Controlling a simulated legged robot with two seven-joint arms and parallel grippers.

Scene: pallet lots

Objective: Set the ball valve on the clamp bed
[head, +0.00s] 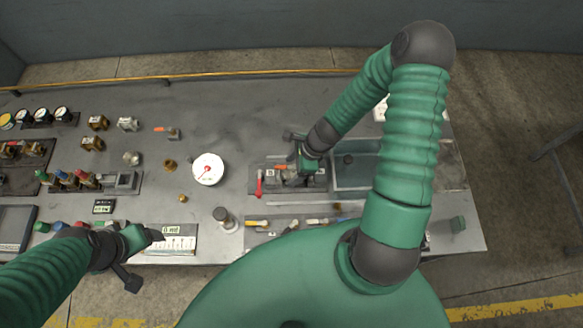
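The clamp bed (316,186) is a dark low fixture in the middle of the bench, with a red lever (259,183) upright at its left end. My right gripper (293,166) is down over this bed. Its fingers are dark and small against the fixture, and I cannot tell whether they hold anything. A small valve with an orange handle (172,132) lies on the bench to the left, behind the white dial. I cannot tell whether this is the ball valve or whether one is under the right gripper. My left gripper (143,261) is open and empty at the bench's front left edge.
A white round dial (208,168) stands left of the bed. A teal-lined tray (356,172) adjoins it on the right. Several brass and steel fittings (97,122) fill the left side. Hand tools (285,223) lie along the front. The back middle is clear.

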